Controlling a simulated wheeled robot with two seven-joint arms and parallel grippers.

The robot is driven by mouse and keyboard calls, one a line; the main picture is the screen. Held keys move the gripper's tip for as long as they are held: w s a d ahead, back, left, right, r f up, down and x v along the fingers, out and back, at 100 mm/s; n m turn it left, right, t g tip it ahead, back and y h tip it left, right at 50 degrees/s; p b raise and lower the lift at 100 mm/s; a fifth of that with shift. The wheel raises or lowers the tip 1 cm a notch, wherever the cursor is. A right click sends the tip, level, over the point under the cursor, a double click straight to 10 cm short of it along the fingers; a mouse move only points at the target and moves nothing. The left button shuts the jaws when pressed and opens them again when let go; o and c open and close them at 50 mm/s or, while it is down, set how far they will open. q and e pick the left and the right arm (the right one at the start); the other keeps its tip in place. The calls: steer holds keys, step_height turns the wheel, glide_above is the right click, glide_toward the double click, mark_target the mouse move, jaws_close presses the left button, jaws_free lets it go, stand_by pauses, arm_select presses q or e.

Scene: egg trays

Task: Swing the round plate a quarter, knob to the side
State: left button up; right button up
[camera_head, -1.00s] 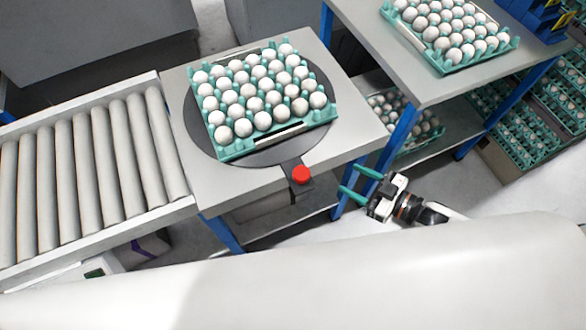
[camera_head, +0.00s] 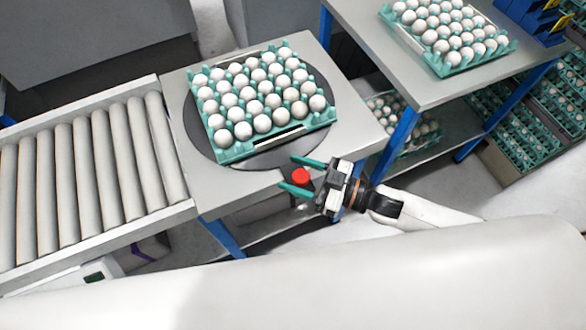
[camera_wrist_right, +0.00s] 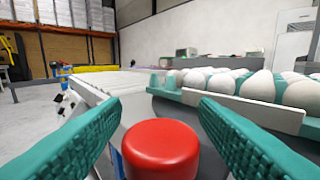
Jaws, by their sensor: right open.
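The round dark plate (camera_head: 203,137) lies on the grey table and carries a teal tray (camera_head: 237,152) full of white eggs. Its red knob (camera_head: 300,176) sits on a short arm at the plate's front edge, toward me. My right gripper (camera_head: 300,174) is open, with one teal finger on each side of the knob. In the right wrist view the red knob (camera_wrist_right: 160,150) stands between the two open fingers, with a gap visible on both sides. Whether a finger touches it lower down is hidden. My left gripper is not in view.
A roller conveyor (camera_head: 90,170) adjoins the table on the left. A second table (camera_head: 400,60) at the right holds another egg tray (camera_head: 455,68), with more egg trays below and beyond it. The grey table (camera_head: 350,130) is bare right of the plate.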

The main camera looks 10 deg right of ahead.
steer(key=shift+w+a, duration=0.25)
steer(key=shift+a, duration=0.25)
jaws_close()
steer(key=shift+d, duration=0.25)
